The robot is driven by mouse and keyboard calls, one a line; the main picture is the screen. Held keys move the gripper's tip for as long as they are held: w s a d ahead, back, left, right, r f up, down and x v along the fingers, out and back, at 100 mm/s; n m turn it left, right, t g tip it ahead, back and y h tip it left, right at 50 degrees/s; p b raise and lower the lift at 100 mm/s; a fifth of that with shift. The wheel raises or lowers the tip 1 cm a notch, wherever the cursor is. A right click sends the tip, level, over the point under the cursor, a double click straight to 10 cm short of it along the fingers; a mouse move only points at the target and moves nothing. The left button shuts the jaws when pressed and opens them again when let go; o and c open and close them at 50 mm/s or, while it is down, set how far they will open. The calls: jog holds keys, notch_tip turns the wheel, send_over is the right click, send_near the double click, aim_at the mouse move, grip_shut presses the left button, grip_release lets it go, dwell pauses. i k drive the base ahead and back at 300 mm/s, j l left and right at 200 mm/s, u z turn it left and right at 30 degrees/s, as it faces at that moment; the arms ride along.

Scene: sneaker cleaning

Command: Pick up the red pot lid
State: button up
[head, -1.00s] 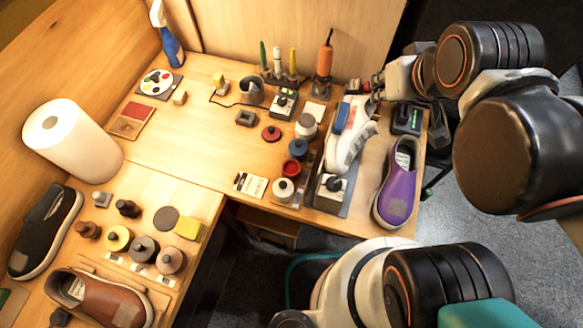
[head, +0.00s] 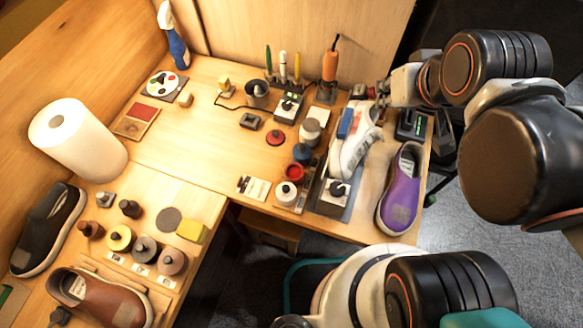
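The red pot lid (head: 275,138), a small round disc with a knob, lies flat on the wooden table, left of the white pot. The open red pot (head: 293,172) stands below it in a row of pots, between the blue-topped pot (head: 302,153) and a white-lidded pot (head: 286,193). My gripper (head: 377,92) is at the table's right side, behind the white sneaker and well right of the lid. Its fingers are small and dark here, so I cannot tell whether they are open. Nothing is seen held in it.
A white sneaker (head: 354,142) on a stand and a purple shoe (head: 401,189) stand right of the pots. A small dark block (head: 250,121) lies left of the lid; upright tools (head: 283,68) stand behind. Clear tabletop (head: 190,140) extends to the left.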

aim_at(274, 137)
jog(key=k+j+u, duration=0.1)
jog(key=j, duration=0.25)
jog(key=k+j+u, duration=0.1)
jog(key=j, duration=0.2)
jog(key=k+j+u, duration=0.1)
jog(key=j, duration=0.25)
jog(key=i+j+u, duration=0.1)
jog(key=j, duration=0.25)
